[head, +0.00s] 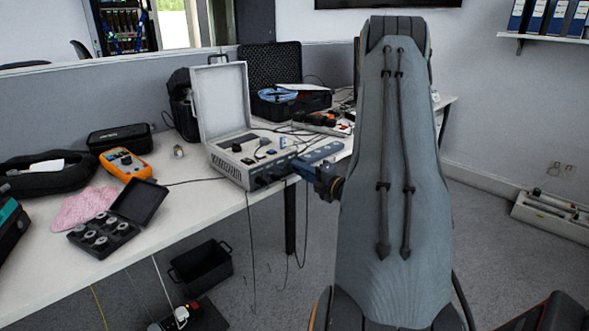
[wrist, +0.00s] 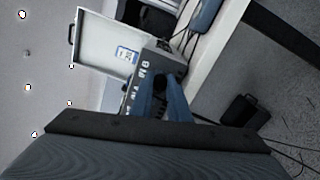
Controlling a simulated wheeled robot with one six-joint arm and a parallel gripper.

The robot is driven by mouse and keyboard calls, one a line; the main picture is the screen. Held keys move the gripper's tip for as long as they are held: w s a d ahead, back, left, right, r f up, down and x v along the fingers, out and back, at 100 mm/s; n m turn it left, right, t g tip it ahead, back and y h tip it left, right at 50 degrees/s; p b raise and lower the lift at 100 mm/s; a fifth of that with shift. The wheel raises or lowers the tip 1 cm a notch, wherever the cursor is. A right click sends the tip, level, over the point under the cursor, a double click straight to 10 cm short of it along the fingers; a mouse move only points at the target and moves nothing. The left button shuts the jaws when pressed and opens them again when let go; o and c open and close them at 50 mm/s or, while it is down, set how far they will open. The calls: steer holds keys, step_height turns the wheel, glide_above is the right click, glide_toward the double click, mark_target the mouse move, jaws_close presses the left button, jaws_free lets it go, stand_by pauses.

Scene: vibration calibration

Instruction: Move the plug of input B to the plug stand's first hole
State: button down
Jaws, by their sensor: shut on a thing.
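The calibrator, a grey case (head: 235,168) with its lid raised, stands at the table's front edge. Dark plugs (head: 264,179) with hanging cables show at its front face; I cannot read which input is which. My gripper (head: 299,167) is at the right end of that face, its blue fingers shut on a dark plug (wrist: 160,82), mostly hidden between them. Whether the plug is still seated in its socket cannot be told. A blue-grey block (head: 319,152), possibly the plug stand, lies on the table just right of the case; its holes are not clear. It also shows in the wrist view (wrist: 206,14).
Left on the table are an orange meter (head: 126,163), an open black box of round weights (head: 104,236) and a pink cloth (head: 82,207). A power strip (head: 322,123) and cables lie behind the block. A black crate (head: 201,267) stands on the floor below.

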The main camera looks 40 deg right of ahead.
steer(key=shift+n+b, duration=0.35)
steer(key=shift+n, duration=0.35)
steer(key=c, duration=1.6)
jaws_free()
steer(key=shift+s, duration=0.1)
steer(key=s, duration=0.2)
steer(key=s+p, duration=0.1)
steer(key=s, duration=0.1)
steer(key=shift+s+d, duration=0.2)
steer(key=shift+s, duration=0.2)
steer(key=shift+s+d, duration=0.15)
steer(key=shift+s, duration=1.8)
steer(key=shift+s+d, duration=0.15)
steer(key=shift+s, duration=1.75)
